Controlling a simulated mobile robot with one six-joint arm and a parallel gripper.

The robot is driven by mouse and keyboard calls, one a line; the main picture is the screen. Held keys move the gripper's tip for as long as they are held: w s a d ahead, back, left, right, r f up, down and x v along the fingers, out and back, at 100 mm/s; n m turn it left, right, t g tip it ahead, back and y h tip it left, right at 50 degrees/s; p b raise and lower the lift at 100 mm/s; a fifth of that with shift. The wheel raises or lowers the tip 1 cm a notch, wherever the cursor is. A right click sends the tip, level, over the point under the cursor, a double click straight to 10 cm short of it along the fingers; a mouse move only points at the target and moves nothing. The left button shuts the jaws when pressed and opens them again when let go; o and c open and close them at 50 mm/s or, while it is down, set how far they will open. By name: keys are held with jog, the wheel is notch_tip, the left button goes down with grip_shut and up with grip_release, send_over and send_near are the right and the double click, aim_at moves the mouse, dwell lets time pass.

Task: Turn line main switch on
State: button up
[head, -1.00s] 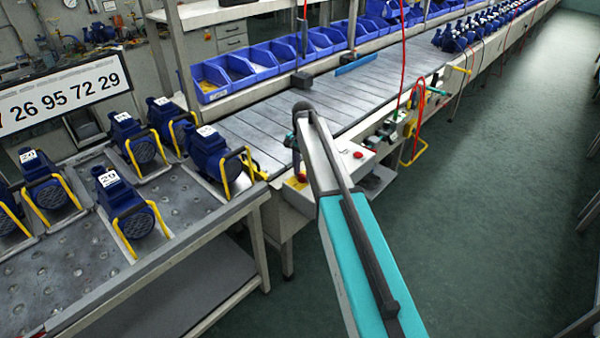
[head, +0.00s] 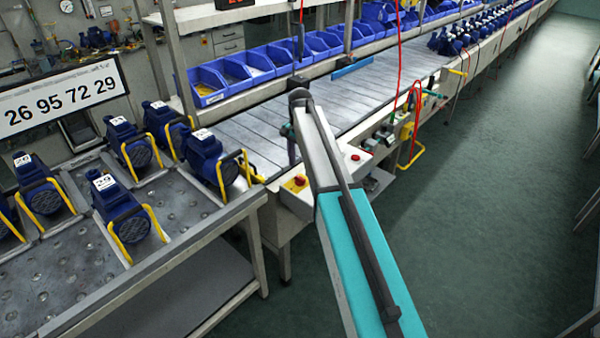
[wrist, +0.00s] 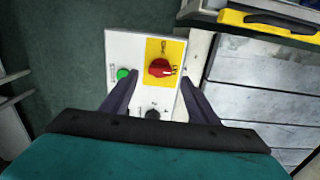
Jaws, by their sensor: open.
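The main switch is a red rotary knob (wrist: 160,68) on a yellow plate (wrist: 153,50), set in a white control panel (wrist: 118,50). In the head view the red and yellow switch (head: 296,183) sits at the near end of the conveyor line. My gripper (wrist: 158,80) is open and empty. In the wrist view its two dark fingers point at the panel, one each side of the knob's lower part. I cannot tell how far the fingertips are from the panel. In the head view my arm hides part of the panel.
A green button (wrist: 123,74) and a black knob (wrist: 152,114) share the panel. A red button (head: 355,156) is further along the line. The pump table (head: 215,228) stands at left, with a yellow-handled pump (head: 212,163) near. The floor at right (head: 480,220) is clear.

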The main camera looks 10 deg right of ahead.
aim_at(300, 177)
notch_tip(300, 177, up, 9)
jog(key=b, duration=0.1)
dwell(0.4)
jog(key=s+a+f+n+g+y+p, duration=0.1)
jog(key=s+a+f+n+g, duration=0.15)
jog(key=s+f, duration=1.35)
jog(key=s+a+f+n+g+p, duration=0.1)
jog(key=s+f+n, duration=0.2)
jog(key=s+f, duration=1.3)
jog(key=s+d+f+n+g+b, duration=0.1)
jog(key=s+f+n, duration=0.1)
jog(key=s+f, duration=0.7)
jog(key=s+d+f+n+g+h+b, duration=0.1)
jog(key=s+f+n, duration=0.2)
jog(key=s+f, duration=0.7)
jog(key=s, duration=0.4)
jog(key=shift+s+d+f+n, duration=0.15)
jog(key=shift+s+f+n, duration=0.1)
jog(key=shift+n, duration=0.1)
